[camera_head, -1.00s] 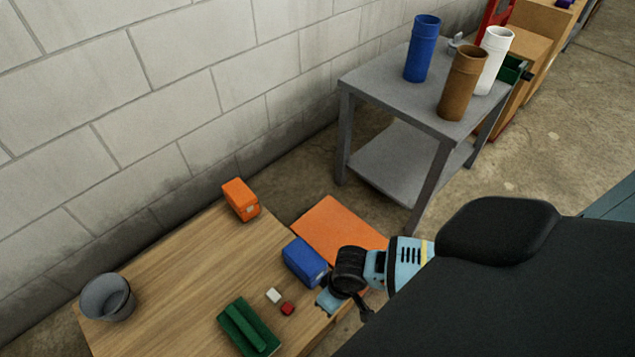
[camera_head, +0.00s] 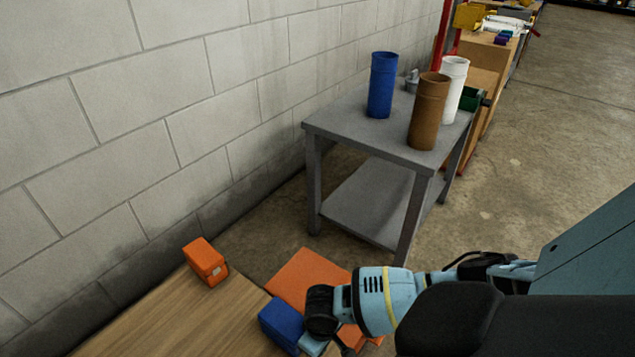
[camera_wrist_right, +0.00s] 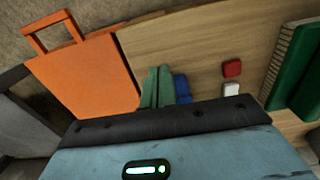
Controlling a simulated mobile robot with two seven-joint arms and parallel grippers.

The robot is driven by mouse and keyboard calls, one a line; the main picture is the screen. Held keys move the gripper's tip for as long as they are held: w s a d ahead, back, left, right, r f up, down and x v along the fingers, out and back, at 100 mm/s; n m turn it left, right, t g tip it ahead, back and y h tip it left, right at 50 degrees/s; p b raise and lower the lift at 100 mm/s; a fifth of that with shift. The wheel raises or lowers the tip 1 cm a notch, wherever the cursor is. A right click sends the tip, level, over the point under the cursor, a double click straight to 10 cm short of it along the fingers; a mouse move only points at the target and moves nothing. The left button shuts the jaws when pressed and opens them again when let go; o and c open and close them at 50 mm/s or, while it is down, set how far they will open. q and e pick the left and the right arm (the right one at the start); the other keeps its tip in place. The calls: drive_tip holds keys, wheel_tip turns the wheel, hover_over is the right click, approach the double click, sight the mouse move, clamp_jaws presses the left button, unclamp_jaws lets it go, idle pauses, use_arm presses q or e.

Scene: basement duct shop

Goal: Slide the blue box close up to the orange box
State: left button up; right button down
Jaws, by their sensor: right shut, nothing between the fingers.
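The orange box (camera_head: 205,262) lies on the far end of the wooden table in the head view. The blue box (camera_head: 281,323) is on the table near its right edge, with a clear gap of bare wood between the two boxes. My right gripper (camera_head: 313,345) is shut and empty, low beside the right side of the blue box; whether it touches is hard to tell. In the right wrist view the shut fingers (camera_wrist_right: 158,88) stand next to the blue box (camera_wrist_right: 181,88), which is mostly hidden. My left gripper is not in view.
A flat orange panel (camera_head: 298,275) with a loop handle lies beside the table. Red (camera_wrist_right: 232,68) and white (camera_wrist_right: 231,89) blocks and a green object (camera_wrist_right: 297,75) lie nearby. A grey side table (camera_head: 350,135) holds blue, brown and white cylinders. A block wall (camera_head: 110,150) borders the left.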

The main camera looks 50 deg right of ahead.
sight(286, 327)
wheel_tip(286, 327, down, 6)
drive_tip(key=b, duration=0.2)
drive_tip(key=shift+r+b, duration=0.2)
drive_tip(key=shift+b, duration=0.1)
drive_tip(key=shift+w+a+r+b, duration=0.15)
drive_tip(key=shift+w+b, duration=0.4)
drive_tip(key=shift+w, duration=1.05)
drive_tip(key=shift+w+r+b, duration=0.15)
drive_tip(key=shift+w+b, duration=0.2)
drive_tip(key=shift+w, duration=0.05)
